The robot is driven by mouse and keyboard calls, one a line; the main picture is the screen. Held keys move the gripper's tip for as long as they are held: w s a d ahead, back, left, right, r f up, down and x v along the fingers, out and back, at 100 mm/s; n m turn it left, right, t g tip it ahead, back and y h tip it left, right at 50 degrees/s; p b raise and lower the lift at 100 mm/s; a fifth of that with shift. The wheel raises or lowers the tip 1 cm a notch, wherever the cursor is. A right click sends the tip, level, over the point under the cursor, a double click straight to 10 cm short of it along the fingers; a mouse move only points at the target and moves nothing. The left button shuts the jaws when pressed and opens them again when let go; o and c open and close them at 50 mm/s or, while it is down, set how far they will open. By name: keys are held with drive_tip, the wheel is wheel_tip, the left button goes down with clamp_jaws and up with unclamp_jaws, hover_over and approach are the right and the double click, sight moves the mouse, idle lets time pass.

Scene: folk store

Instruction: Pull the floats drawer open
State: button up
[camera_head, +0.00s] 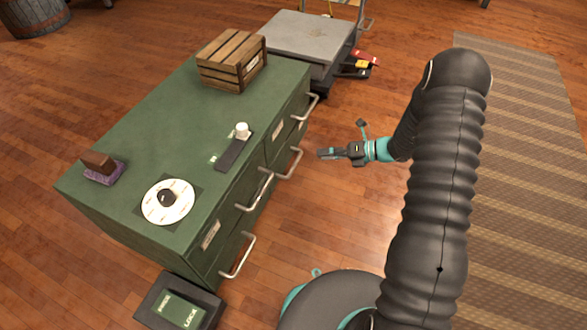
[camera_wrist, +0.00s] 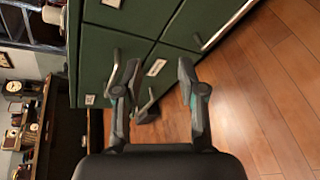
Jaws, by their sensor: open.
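The green drawer cabinet (camera_head: 150,120) has several drawers with pale bar handles on its right side. Handles show at the upper right (camera_head: 305,108), middle right (camera_head: 290,165), centre (camera_head: 257,190) and lower front (camera_head: 240,255). The drawers' white labels are too small to read, so I cannot tell which drawer is the floats one. All the drawers look shut. My gripper (camera_head: 340,139) is open and empty, to the right of the cabinet and apart from the handles. In the wrist view my gripper (camera_wrist: 158,72) faces the drawer fronts, with a label (camera_wrist: 156,67) between its fingers.
On the cabinet top are a wooden crate (camera_head: 230,60), a white dial disc (camera_head: 167,202), a dark slider strip with a white knob (camera_head: 242,130) and a brown block on a purple base (camera_head: 98,162). A dark box (camera_head: 180,303) stands at its near end. Floor lies between cabinet and striped rug (camera_head: 520,150).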

sight(293, 166)
wheel_tip(293, 166, down, 13)
drive_tip(key=w+d+m+t, duration=0.2)
drive_tip(key=m+t, duration=0.1)
drive_tip(key=m, duration=0.5)
drive_tip(key=shift+y, duration=0.3)
drive_tip(key=b+x, duration=0.1)
drive_tip(key=x, duration=1.3)
drive_tip(key=shift+r+b, duration=0.2)
drive_tip(key=shift+b, duration=0.15)
clamp_jaws()
